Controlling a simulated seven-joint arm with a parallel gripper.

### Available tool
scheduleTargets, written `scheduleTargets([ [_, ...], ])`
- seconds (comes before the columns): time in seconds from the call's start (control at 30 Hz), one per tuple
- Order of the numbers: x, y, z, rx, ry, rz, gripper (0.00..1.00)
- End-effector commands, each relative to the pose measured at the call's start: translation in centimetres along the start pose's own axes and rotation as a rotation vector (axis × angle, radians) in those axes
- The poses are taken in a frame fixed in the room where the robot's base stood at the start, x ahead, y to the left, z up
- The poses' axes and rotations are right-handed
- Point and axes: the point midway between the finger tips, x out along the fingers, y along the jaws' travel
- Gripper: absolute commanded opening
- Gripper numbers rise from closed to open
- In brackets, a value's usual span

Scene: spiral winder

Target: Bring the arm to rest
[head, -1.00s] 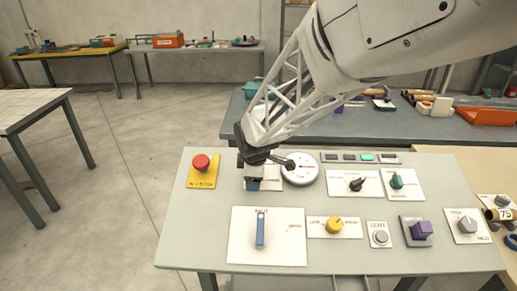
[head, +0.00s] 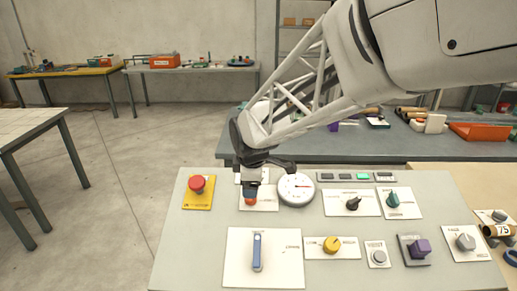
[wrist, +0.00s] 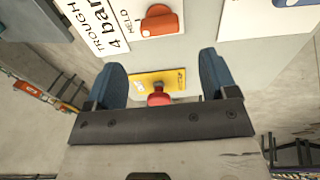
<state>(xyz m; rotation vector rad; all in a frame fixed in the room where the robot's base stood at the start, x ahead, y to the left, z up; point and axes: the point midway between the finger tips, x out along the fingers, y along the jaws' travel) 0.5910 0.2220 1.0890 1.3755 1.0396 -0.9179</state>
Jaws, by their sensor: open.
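My gripper (head: 264,178) hangs over the back left part of the grey control panel (head: 205,235). In the wrist view my gripper (wrist: 162,72) has its two blue fingers wide apart, with nothing held between them. An orange knob (head: 250,201) on a white plate lies just below the fingers in the head view. In the wrist view the orange knob (wrist: 160,22) sits past the fingertips, beside the words "HELD" and "TROUGH 4 bar". Fingers and knob look apart, though the exact gap is hard to tell.
A red mushroom button (head: 198,184) on a yellow plate is left of my gripper. A round white gauge (head: 296,189) is close on its right. A blue lever (head: 257,251), a yellow knob (head: 332,245) and a purple knob (head: 421,248) stand nearer the front. A bench (head: 380,144) stands behind.

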Motion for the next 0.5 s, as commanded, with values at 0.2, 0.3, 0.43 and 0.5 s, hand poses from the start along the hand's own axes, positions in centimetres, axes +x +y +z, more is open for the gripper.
scheduleTargets([
  [0.2, 0.0, 0.0, 0.0, 0.0, 0.0, 0.0, 0.79],
  [0.3, 0.0, 0.0, 0.1, 0.003, 0.0, 0.0, 0.79],
  [0.43, -0.5, -0.3, 0.7, 0.033, -0.003, -0.001, 0.79],
  [0.5, -1.0, -0.7, 1.5, 0.069, -0.006, -0.003, 0.79],
])
